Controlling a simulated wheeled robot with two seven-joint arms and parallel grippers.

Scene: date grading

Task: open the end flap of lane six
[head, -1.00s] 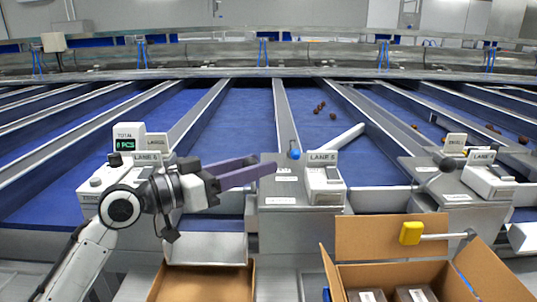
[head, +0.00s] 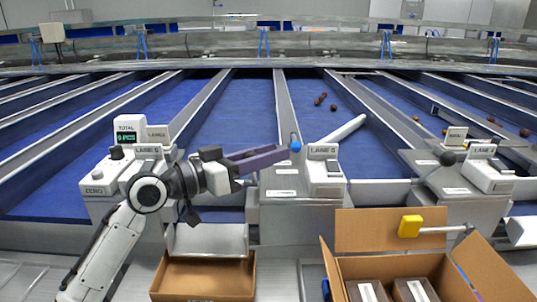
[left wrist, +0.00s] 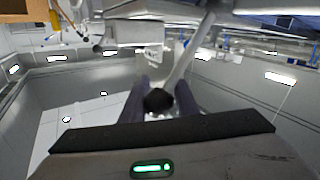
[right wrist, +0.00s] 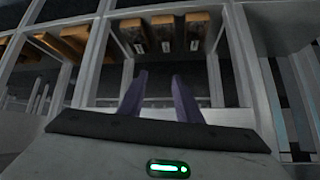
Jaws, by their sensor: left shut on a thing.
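My left gripper (head: 288,150) reaches in from the left, its purple fingers shut on the blue-knobbed lever (head: 296,146) at the left side of the middle lane console (head: 325,172). In the left wrist view the knob (left wrist: 158,101) looks dark and sits between the fingers, with a grey rod running up from it. The console's lane number is too small to read surely. A metal plate (head: 222,197) closes the near end of the blue lane to the left of that console. My right gripper (right wrist: 160,80) shows only in its wrist view, open and empty.
An open carton (head: 250,283) stands below the lane to the left. A larger open carton (head: 377,224) with dark packs stands front right, a yellow-knobbed lever (head: 410,226) by it. Another console (head: 125,178) is left of my gripper. Several dates (head: 321,100) lie on a lane.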

